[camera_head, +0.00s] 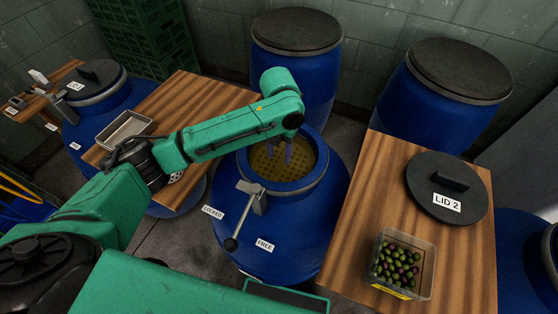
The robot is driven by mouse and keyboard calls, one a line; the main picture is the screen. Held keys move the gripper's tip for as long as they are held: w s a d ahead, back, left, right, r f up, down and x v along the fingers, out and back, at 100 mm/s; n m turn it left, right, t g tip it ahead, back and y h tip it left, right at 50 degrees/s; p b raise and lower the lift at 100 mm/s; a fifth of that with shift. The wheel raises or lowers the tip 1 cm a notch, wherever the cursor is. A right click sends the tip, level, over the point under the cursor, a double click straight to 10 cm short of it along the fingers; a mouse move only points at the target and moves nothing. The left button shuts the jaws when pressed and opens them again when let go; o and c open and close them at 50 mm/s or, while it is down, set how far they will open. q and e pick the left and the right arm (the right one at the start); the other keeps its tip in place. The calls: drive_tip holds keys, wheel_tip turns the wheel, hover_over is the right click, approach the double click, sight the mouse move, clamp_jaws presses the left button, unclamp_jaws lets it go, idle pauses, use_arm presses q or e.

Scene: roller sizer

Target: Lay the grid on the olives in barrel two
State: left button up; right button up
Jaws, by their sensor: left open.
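The open blue barrel (285,225) stands in the middle, between two wooden tables. A yellowish round grid (266,172) with many small holes lies inside its mouth, partly hidden by my arm; I cannot make out olives under it. My left gripper (283,156) points down into the mouth above the grid, open, its fingers small and dark; I cannot tell whether they touch it. A black lid marked LID 2 (447,187) lies on the right table. My right gripper is not in view.
A lever (243,217) on the barrel's rim hangs between labels LOCKED and FREE. A clear tub of olives (398,264) stands on the right table (365,205). A metal tray (125,129) sits on the left table. Closed barrels (294,70) stand behind, with green crates (150,35).

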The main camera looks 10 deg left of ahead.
sight(279, 164)
use_arm(q)
wheel_tip(279, 164, up, 8)
drive_tip(key=shift+f, duration=0.15)
idle(0.3)
